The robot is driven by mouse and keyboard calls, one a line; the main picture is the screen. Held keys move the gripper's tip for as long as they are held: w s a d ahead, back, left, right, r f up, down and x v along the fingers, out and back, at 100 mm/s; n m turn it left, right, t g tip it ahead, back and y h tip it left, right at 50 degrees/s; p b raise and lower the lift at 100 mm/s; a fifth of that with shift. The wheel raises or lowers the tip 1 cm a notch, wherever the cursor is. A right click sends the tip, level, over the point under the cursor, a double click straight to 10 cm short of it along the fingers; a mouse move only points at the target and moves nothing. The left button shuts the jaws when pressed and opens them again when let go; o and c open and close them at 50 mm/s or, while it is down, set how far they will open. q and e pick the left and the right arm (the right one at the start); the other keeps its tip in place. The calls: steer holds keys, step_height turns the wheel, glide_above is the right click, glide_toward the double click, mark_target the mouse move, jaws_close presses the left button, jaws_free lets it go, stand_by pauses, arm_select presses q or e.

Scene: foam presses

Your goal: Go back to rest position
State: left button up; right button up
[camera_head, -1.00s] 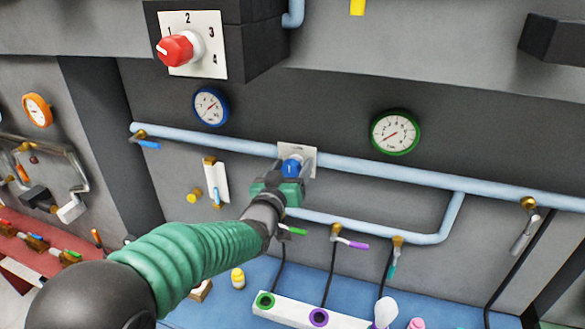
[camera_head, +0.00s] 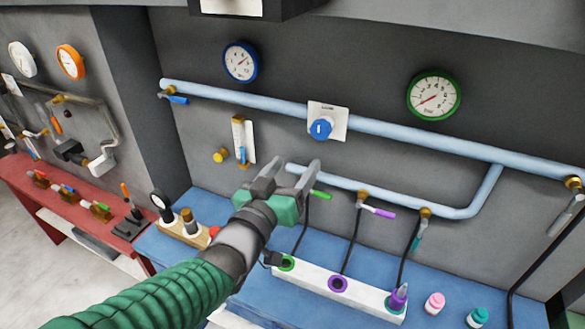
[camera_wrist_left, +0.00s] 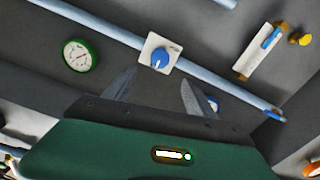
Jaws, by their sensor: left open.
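My left gripper (camera_head: 288,178) is open and empty, in front of the wall below the blue knob. Its arm comes in from the lower left in the head view. The blue knob (camera_head: 320,129) sits on a white plate on the light blue pipe, apart from the fingers. In the left wrist view the knob (camera_wrist_left: 160,59) shows beyond and between the two open fingers (camera_wrist_left: 160,90). My right gripper does not show.
A blue bench (camera_head: 255,310) below carries a white block with coloured rings (camera_head: 318,279). Small valves with coloured handles hang from the lower pipe (camera_head: 330,181). Blue (camera_head: 240,62) and green (camera_head: 434,95) gauges are on the wall. A red bench (camera_head: 60,215) stands at the left.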

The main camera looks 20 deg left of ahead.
arm_select(q)
steer(key=shift+f, duration=0.1)
stand_by(0.3)
step_height(320, 180, down, 12)
steer(key=s+g, duration=0.1)
steer(key=g, duration=0.4)
steer(key=s+f+m+g, duration=0.2)
steer(key=s+f+g, duration=0.8)
steer(key=s+f, duration=0.5)
step_height(320, 180, down, 4)
steer(key=shift+y, duration=0.3)
steer(key=shift+w, duration=0.1)
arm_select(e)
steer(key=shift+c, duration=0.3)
